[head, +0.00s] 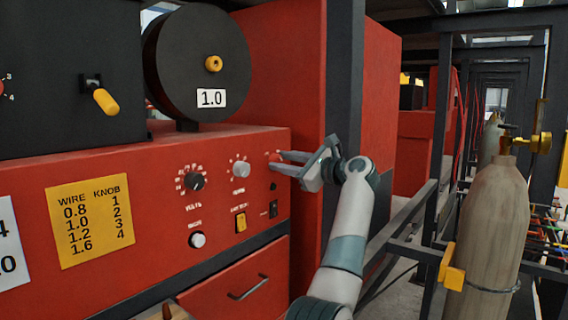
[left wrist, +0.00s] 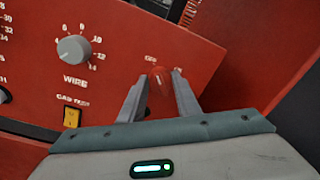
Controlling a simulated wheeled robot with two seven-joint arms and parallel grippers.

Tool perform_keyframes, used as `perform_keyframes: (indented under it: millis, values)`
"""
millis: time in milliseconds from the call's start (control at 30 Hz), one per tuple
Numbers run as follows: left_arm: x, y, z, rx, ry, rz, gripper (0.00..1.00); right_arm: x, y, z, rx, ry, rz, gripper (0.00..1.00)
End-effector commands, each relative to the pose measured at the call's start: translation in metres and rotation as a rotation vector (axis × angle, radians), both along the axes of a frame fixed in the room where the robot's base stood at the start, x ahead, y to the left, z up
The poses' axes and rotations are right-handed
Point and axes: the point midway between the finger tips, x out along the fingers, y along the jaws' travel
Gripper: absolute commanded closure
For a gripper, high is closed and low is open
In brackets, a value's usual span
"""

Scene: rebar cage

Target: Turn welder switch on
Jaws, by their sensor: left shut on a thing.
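The welder is a red machine (head: 130,170) with a sloped front panel of knobs. Its red switch (head: 273,156) is at the panel's upper right. In the left wrist view the red switch (left wrist: 158,80) shows between my fingertips, under small white lettering that seems to read OFF. My left gripper (head: 277,160) has its two fingers reaching the panel from the right, one above the other, shut on the switch. The left gripper (left wrist: 159,77) also shows in the wrist view. The fingers hide part of the switch in the head view. My right gripper is out of view.
The black knob (head: 195,181), grey wire knob (head: 241,169) and yellow gas test button (head: 240,222) sit left of the switch. A black wire spool (head: 180,60) stands on top. A dark post (head: 344,70) and a gas cylinder (head: 492,220) are to the right.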

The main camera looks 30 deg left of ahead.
Motion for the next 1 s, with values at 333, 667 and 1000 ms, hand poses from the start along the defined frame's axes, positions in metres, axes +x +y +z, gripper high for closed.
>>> perform_keyframes:
  millis: [333, 667, 1000]
  values:
    - [0.001, -0.001, 0.001, 0.015, 0.206, -0.003, 0.92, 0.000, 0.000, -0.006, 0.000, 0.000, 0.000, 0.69]
    - [0.002, -0.001, 0.003, 0.040, 0.511, -0.003, 0.92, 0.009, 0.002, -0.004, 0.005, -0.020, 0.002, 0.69]
    - [0.004, -0.001, 0.004, 0.067, 0.833, -0.003, 0.92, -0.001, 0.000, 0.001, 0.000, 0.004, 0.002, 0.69]
